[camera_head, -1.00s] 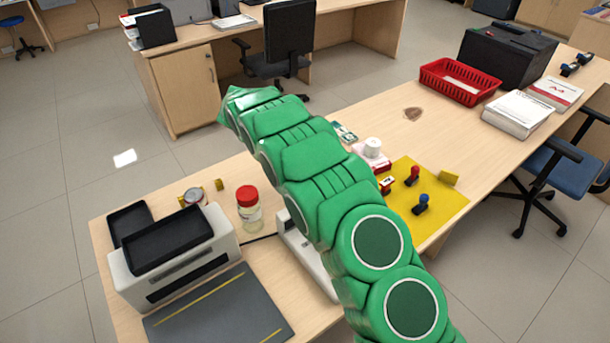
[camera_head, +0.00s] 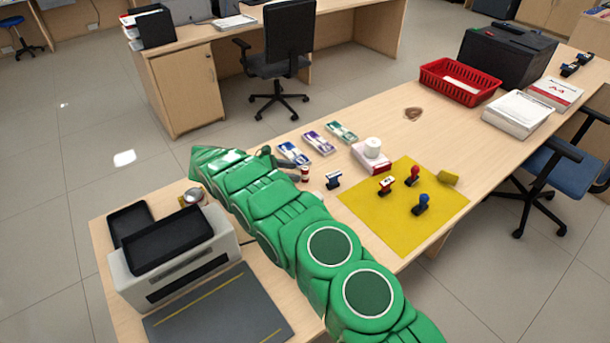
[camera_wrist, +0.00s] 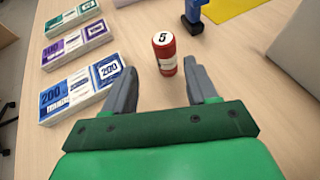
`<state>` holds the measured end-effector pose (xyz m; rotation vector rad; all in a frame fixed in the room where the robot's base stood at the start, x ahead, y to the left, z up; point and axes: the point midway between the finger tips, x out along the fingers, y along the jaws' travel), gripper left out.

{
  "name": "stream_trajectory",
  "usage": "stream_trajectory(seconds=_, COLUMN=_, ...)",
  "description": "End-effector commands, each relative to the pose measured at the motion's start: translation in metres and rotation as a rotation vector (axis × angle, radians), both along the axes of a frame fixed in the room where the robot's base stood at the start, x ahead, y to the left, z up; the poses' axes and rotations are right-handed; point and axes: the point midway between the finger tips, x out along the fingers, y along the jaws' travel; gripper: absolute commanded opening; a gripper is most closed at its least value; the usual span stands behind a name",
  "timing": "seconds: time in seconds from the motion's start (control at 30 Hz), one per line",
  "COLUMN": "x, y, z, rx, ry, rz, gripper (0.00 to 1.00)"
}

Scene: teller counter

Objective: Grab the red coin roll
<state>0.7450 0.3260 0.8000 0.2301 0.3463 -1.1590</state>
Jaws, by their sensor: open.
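My gripper (camera_wrist: 160,72) is open and empty. Its two grey fingers point at the roll, which stands at the gap between the fingertips, with bare counter showing on both sides. In the head view my gripper (camera_head: 288,169) is small and partly hidden by my green arm.
Blue (camera_head: 293,153), purple (camera_head: 318,143) and green (camera_head: 341,132) banknote bundles lie left of the roll in the wrist view. A blue stamp (camera_head: 333,179) stands near it on the right. A yellow mat (camera_head: 440,214) holds more stamps.

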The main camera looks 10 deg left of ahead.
Motion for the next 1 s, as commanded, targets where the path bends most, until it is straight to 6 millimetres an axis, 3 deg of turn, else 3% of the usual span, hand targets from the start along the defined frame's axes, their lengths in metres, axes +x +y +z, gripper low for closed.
stream_trajectory(seconds=0.47, x=0.008, y=-0.03, z=-0.01, rx=0.0, ry=-0.001, rz=0.0, gripper=0.57)
stream_trajectory(seconds=0.73, x=0.015, y=-0.061, z=-0.022, rx=-0.001, ry=0.0, rz=-0.002, gripper=0.57)
stream_trajectory(seconds=1.0, x=0.018, y=-0.066, z=-0.024, rx=0.001, ry=-0.001, rz=-0.002, gripper=0.57)
